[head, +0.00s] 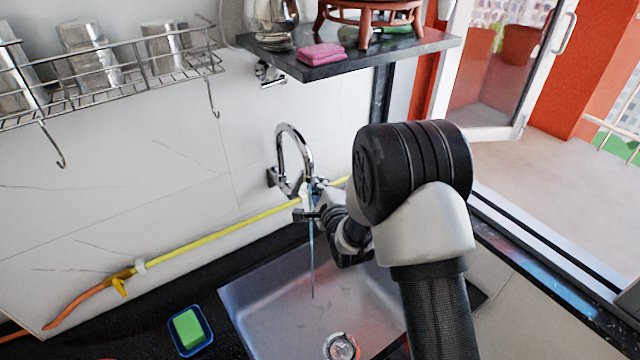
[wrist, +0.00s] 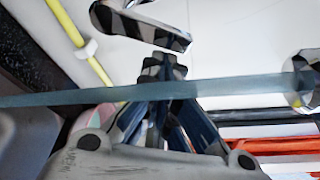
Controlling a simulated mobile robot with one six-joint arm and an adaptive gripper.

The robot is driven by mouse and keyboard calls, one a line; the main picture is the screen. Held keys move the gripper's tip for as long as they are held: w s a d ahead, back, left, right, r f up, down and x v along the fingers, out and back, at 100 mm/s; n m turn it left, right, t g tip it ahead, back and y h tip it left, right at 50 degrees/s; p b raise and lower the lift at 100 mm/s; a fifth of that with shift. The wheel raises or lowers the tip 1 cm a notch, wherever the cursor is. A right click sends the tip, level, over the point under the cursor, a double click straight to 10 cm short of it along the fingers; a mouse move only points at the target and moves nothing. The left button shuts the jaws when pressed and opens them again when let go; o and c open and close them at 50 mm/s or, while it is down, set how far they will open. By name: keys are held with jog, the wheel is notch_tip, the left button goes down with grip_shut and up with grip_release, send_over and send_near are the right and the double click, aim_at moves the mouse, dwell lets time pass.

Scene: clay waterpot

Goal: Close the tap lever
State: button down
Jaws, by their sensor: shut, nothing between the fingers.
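The chrome tap (head: 282,150) stands on the wall behind the sink, its spout curving up and over. A thin bluish water stream (head: 312,255) falls from it into the sink; it crosses the wrist view (wrist: 235,88) from side to side, with the spout end (wrist: 303,78) at the right. A chrome lever (wrist: 140,27) shows at the top of the wrist view, just beyond my fingertips. My gripper (wrist: 163,66) is shut and empty, close to the lever; I cannot tell whether they touch. In the head view my gripper (head: 303,214) is beside the stream, below the spout, and my arm hides part of the tap area.
The steel sink (head: 265,305) lies below. A yellow hose (head: 215,237) runs along the wall. A green sponge (head: 188,328) sits in a blue dish at lower left. A wire rack (head: 130,85) and a dark shelf (head: 350,62) hang above. An open door is at right.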

jog(key=shift+s+a+r+n+b, duration=0.2)
jog(key=shift+n+b, duration=0.4)
jog(key=shift+b, duration=0.4)
jog(key=shift+a+r+b, duration=0.2)
jog(key=shift+b, duration=0.25)
jog(key=shift+s+a+r+b, duration=0.45)
jog(key=shift+a+r+b, duration=0.15)
jog(key=shift+b, duration=0.55)
jog(key=shift+s+a+r, duration=0.1)
